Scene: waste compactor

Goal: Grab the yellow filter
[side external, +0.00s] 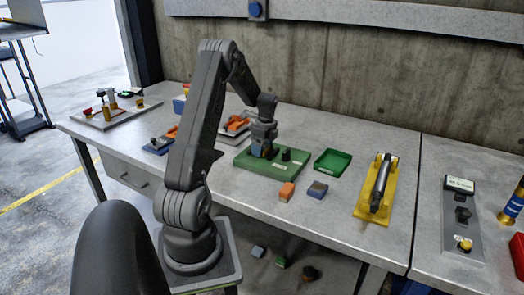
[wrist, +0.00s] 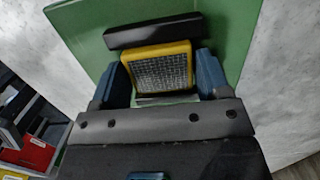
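The yellow filter (wrist: 160,70) shows in the wrist view as a yellow frame around a grey mesh, at the green block (wrist: 85,30). My gripper (wrist: 160,72) has its two blue fingers on either side of the filter, close to its left and right edges. I cannot tell whether the fingers press on it. In the side view my gripper (side external: 262,153) is low over the left part of the green block (side external: 270,170), and the filter is hidden or too small to make out there.
A black bar (wrist: 153,31) lies beside the filter. An open green tray (side external: 333,162) is right of the block. A yellow stand (side external: 376,190) holds a dark cylinder farther right. Bare table lies between them.

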